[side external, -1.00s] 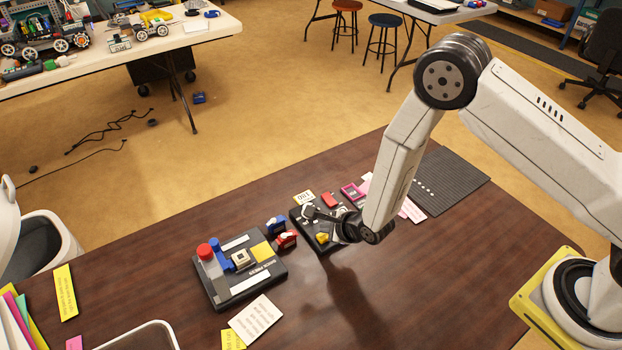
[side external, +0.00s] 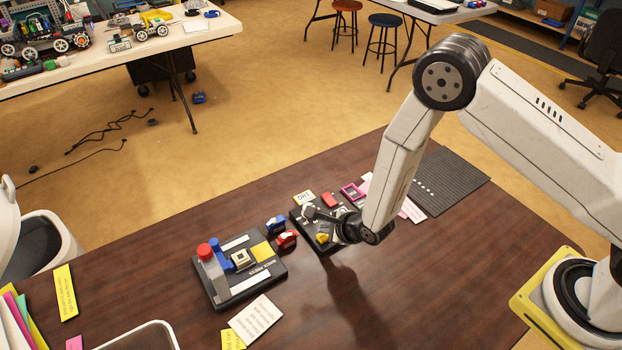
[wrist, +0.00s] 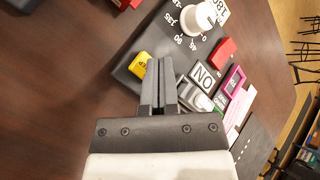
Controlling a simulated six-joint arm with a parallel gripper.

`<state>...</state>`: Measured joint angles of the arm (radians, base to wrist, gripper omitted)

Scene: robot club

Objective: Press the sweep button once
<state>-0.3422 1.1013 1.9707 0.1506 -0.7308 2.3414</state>
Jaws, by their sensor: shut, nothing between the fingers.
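A dark control panel (side external: 297,218) lies on the brown table and carries a white dial, a yellow button (wrist: 140,64) and a red button (wrist: 223,49). The yellow button also shows in the side external view (side external: 322,238). Its lettering is too small to read, so I cannot tell for certain which one is the sweep button. My gripper (wrist: 159,62) is shut and empty, with its fingertips over the panel, just right of the yellow button in the wrist view. I cannot tell whether the tips touch the panel.
A second dark panel (side external: 232,292) with a red knob and blue parts lies to the left. Small blue (side external: 276,225) and red (side external: 287,240) blocks lie between the panels. A magenta frame (wrist: 234,80) and paper notes sit beside the first panel.

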